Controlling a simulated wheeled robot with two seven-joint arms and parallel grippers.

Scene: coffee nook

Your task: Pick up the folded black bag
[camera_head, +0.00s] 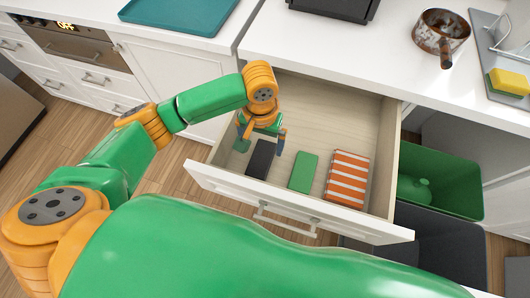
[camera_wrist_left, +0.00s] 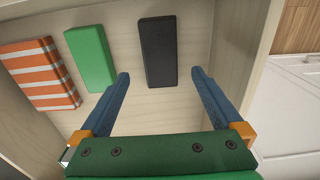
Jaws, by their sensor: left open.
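The folded black bag (camera_head: 261,160) is a dark flat block lying in the open drawer, on its left side. In the left wrist view the black bag (camera_wrist_left: 158,52) lies ahead of the fingertips, within the gap between them. My left gripper (camera_head: 262,141) is open above the drawer, over the far end of the bag. In the left wrist view the gripper (camera_wrist_left: 160,76) has its two blue fingers spread wide, with nothing between them gripped. Whether the fingers touch the bag I cannot tell. My right gripper is not in view.
A green block (camera_head: 303,172) and an orange-and-white striped block (camera_head: 347,178) lie to the right of the bag in the drawer. The drawer's front (camera_head: 290,207) and side walls surround them. A green bin (camera_head: 455,180) stands right of the drawer. The counter (camera_head: 330,52) overhangs behind.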

